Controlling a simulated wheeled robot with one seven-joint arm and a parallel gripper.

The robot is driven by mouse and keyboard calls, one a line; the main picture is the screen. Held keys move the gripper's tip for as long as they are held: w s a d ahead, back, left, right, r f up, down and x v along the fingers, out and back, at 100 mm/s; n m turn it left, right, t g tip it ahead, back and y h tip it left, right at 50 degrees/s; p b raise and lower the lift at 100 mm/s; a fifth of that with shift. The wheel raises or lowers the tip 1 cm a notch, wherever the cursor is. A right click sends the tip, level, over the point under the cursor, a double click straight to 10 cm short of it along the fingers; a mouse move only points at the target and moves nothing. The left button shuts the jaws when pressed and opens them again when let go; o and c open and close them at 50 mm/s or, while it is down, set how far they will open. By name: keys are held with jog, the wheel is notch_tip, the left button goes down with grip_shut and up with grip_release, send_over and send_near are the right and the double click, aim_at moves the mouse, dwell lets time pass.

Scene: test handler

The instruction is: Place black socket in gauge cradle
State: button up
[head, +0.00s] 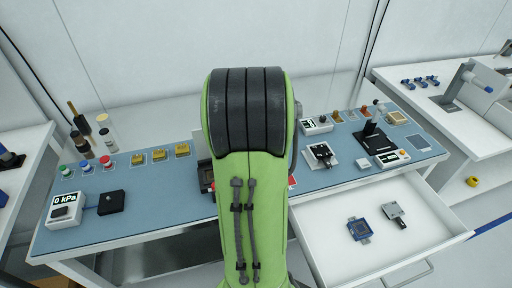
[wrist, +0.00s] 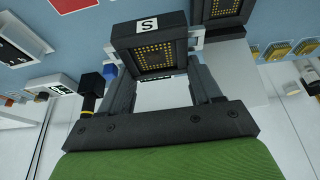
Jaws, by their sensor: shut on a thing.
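A black socket (wrist: 150,42) with an "S" label and a grid of gold contacts is between the fingers of my gripper (wrist: 155,62) in the wrist view. The gripper is shut on it. A second black block with gold contacts (wrist: 214,10) is just beyond it at the top; I cannot tell whether they touch. In the head view my arm hides the gripper and the held socket. A gauge box (head: 64,210) reading 0 kPa stands at the bench's left end, with a black block (head: 111,202) beside it. I cannot tell for sure which thing is the gauge cradle.
The blue bench mat (head: 140,222) has coloured buttons, gold blocks (head: 160,155), and bottles (head: 104,140) at the back left. A white fixture (head: 321,156) and a black stand (head: 372,138) are on the right. An open drawer (head: 310,225) holds a blue part and a grey part.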

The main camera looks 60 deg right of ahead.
notch_tip(320, 180, down, 10)
jog(key=b, duration=0.3)
jog(key=shift+s+a+r, duration=0.1)
jog(key=shift+f, duration=0.2)
jog(key=o, duration=1.1)
jog(key=shift+o, duration=0.2)
jog(key=shift+r, duration=0.1)
jog(key=shift+r, duration=0.2)
jog(key=p+v, duration=0.3)
jog(key=v, duration=0.9)
